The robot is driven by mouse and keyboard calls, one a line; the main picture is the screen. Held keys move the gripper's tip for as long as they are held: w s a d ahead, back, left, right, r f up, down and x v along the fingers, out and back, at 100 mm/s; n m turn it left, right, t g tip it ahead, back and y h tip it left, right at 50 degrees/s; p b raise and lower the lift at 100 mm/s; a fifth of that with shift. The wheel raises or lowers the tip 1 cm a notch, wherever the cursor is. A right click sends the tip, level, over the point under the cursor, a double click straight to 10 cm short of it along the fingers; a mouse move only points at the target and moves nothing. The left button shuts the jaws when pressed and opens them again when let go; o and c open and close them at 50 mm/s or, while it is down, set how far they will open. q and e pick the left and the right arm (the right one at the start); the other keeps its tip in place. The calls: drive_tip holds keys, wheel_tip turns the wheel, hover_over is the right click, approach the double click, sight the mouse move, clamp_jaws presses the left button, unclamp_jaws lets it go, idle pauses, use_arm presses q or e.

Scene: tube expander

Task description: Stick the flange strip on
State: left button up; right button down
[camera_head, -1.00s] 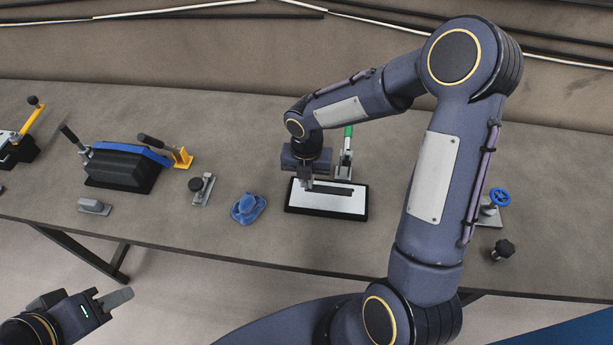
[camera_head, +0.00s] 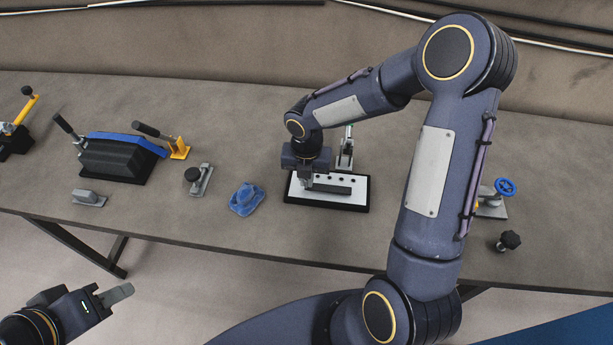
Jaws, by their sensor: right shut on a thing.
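A white plate (camera_head: 357,199) with a black border lies on the table, in the middle of the head view. A row of small dark holes shows along its top. My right gripper (camera_head: 306,185) reaches down over the plate's left half. It is shut on the left end of a dark bar, which I take for the flange strip (camera_head: 335,189). The strip lies over the plate, in front of the holes; I cannot tell whether it touches the plate. My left gripper (camera_head: 118,293) is at the bottom left, off the table's front edge; its finger gap is unclear.
A clamp (camera_head: 346,156) stands just behind the plate. A blue part (camera_head: 245,199) lies to the plate's left, beside a small knobbed fixture (camera_head: 199,179). A black press (camera_head: 115,160) is further left. A blue-knobbed valve (camera_head: 501,189) and a black knob (camera_head: 509,241) lie right of my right arm.

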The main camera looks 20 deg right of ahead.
drive_tip(key=shift+f, duration=0.4)
idle(0.5)
drive_tip(key=c, duration=1.5)
unclamp_jaws()
drive_tip(key=shift+r+b, duration=0.4)
drive_tip(key=shift+r, duration=3.55)
